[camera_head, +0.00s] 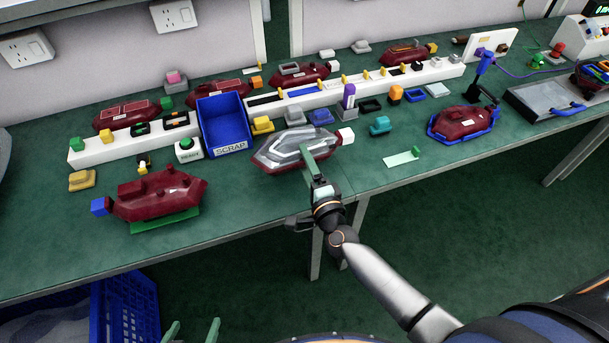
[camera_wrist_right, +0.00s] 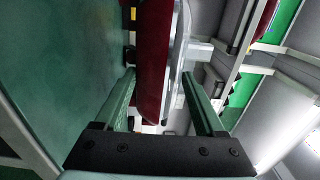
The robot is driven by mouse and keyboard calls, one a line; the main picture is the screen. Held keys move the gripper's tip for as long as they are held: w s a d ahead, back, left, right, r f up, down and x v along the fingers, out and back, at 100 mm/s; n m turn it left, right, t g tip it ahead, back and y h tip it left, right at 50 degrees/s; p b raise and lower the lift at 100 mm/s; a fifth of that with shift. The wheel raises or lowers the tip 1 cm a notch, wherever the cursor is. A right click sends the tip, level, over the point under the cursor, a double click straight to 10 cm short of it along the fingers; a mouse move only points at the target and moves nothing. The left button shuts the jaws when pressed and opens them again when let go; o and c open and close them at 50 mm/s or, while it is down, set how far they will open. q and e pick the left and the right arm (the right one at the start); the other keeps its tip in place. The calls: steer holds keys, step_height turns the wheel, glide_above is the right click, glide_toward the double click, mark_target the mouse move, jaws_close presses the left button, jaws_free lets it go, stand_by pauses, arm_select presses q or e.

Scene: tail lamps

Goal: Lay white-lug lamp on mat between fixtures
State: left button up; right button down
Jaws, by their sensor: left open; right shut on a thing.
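The white-lug lamp (camera_head: 285,152) has a dark red body and a clear grey lens facing up; its white lug (camera_head: 346,136) points right. My right gripper (camera_head: 308,158) is shut on this lamp at the bench's front middle. In the right wrist view the lamp (camera_wrist_right: 152,60) sits between the green fingers. I cannot tell whether it touches the green bench mat (camera_head: 345,182). A blue-lug lamp (camera_head: 160,195) rests on a green fixture (camera_head: 165,222) at left. Another red lamp sits in a blue fixture (camera_head: 434,130) at right. My left gripper (camera_head: 192,332) is open and empty, below the bench's front edge.
A blue scrap bin (camera_head: 222,125) stands behind and left of the held lamp. White racks with more lamps line the back. A pale green plate (camera_head: 403,158) and a teal block (camera_head: 380,126) lie to its right. A blue crate (camera_head: 125,305) is on the floor.

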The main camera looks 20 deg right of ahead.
mark_target(304, 166)
steer(key=shift+w+f, duration=0.2)
steer(key=shift+f, duration=0.05)
steer(key=shift+w+f+b, duration=0.2)
steer(key=shift+f+b, duration=0.6)
steer(key=shift+f, duration=0.85)
steer(key=shift+f+b, duration=0.2)
steer(key=shift+b, duration=0.1)
steer(key=shift+c, duration=1.3)
jaws_free()
